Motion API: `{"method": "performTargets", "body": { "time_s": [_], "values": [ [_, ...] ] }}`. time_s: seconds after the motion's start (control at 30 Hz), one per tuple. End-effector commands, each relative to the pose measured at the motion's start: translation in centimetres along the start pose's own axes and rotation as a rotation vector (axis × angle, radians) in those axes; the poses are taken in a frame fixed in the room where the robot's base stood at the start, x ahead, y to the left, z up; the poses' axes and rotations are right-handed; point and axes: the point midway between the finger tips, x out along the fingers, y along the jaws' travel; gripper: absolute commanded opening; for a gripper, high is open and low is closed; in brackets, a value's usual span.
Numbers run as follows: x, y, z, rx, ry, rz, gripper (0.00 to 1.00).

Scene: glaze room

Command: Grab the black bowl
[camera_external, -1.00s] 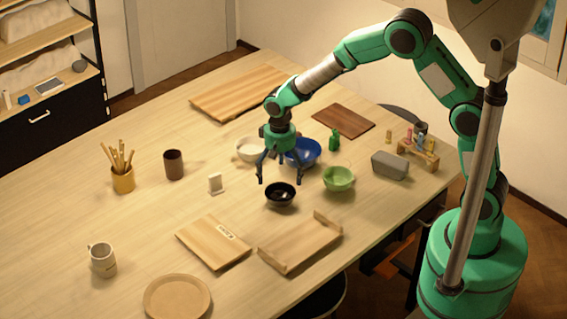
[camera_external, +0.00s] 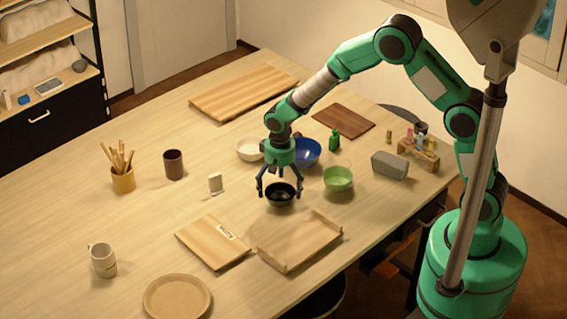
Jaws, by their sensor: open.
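The black bowl (camera_external: 280,196) stands upright on the table, near the middle of the external view. My gripper (camera_external: 279,194) points down right at the bowl, with its dark fingers spread to the left and right of the rim. The fingers are open and nothing is clamped between them. I cannot tell whether either fingertip touches the bowl.
A green bowl (camera_external: 338,180) stands close to the right, a blue bowl (camera_external: 308,154) and a white bowl (camera_external: 248,150) behind. A wooden tray (camera_external: 300,246) and a wooden board (camera_external: 212,243) lie in front.

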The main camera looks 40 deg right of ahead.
Motion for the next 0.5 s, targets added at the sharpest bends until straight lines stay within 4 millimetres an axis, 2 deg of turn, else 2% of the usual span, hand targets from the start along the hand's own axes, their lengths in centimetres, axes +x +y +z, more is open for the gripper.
{"method": "performTargets", "body": {
  "time_s": [0.2, 0.5],
  "values": [
    [2.4, 0.0, 0.1, 0.0, -0.001, 0.001, 0.99],
    [2.7, 0.0, 0.1, 0.0, 0.0, 0.0, 0.99]
  ]
}}
